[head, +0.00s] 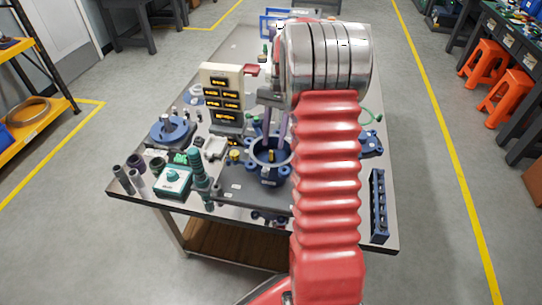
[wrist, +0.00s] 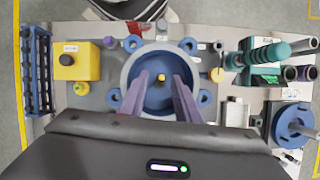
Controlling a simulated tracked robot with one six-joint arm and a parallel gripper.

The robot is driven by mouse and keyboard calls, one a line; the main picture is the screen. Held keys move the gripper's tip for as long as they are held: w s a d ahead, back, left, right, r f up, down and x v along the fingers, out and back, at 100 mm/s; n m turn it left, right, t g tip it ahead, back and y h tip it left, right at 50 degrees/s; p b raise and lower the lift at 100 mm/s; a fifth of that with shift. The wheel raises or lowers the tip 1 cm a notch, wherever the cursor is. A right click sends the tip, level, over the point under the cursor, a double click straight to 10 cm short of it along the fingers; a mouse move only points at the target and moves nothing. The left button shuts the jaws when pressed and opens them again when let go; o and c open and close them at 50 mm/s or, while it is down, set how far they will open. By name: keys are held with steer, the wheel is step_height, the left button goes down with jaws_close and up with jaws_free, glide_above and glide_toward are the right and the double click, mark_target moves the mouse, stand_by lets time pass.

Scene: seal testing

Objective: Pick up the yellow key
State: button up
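A small yellow piece, which looks like the yellow key (head: 271,155), stands in the middle of a round blue housing (head: 256,158) on the table. In the wrist view the yellow key (wrist: 161,77) shows as a small spot at the centre of the blue housing (wrist: 128,75). My gripper (wrist: 160,80) has its two purple fingers spread apart, one on each side of the key in the picture, with nothing between them touching it. In the head view my gripper (head: 274,137) points down over the housing, partly hidden by my arm. The exact height above the key is hard to tell.
A yellow box with a black button (wrist: 77,60) and a dark blue rack (wrist: 38,70) lie left in the wrist view. A teal-and-white device (head: 173,180), a cream panel (head: 221,90) and a blue flanged part (head: 171,132) crowd the table around the housing.

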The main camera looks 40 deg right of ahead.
mark_target(271, 152)
steer(key=shift+f, duration=0.1)
steer(key=shift+w+x, duration=0.2)
steer(key=shift+x, duration=2.4)
steer(key=shift+a, duration=0.1)
steer(key=shift+c, duration=0.2)
jaws_close()
